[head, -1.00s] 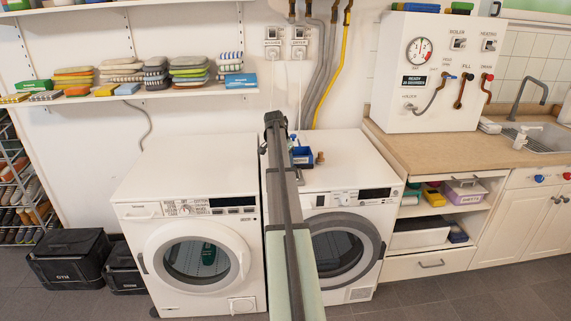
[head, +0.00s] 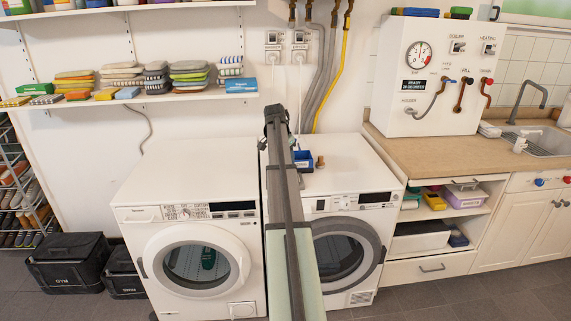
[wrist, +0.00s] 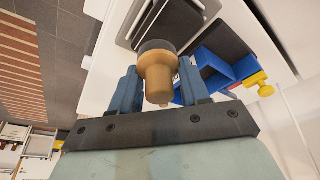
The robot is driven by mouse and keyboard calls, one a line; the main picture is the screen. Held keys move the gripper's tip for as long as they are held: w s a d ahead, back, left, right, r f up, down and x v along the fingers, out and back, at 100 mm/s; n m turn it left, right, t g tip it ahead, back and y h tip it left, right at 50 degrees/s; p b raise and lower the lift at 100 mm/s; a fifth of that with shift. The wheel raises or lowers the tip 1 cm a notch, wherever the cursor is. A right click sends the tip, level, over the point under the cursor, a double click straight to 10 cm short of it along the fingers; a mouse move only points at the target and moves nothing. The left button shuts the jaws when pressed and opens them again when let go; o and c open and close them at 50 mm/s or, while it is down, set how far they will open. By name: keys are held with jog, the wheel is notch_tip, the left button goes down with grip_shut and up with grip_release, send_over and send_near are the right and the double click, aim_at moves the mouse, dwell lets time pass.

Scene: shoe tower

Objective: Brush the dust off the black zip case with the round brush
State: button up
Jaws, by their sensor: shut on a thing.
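My gripper (wrist: 160,70) has two blue fingers and is shut on the round brush (wrist: 158,72). The brush has a tan wooden body and a dark band at its far end. A dark, rounded flat thing (wrist: 182,22), which looks like the black zip case, lies beyond the brush at the top of the wrist view, partly cut off by the frame. I cannot tell whether the brush touches it, and no dust can be made out. In the head view my arm hides the brush and the case.
A blue tray (wrist: 218,62) with a yellow knob beside it is right of the brush; the tray also stands on the right-hand machine in the head view (head: 304,158). The left-hand machine's top (head: 190,165) is clear. A shelf (head: 150,98) with folded cloths hangs behind.

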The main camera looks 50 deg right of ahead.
jog(key=shift+r, duration=1.45)
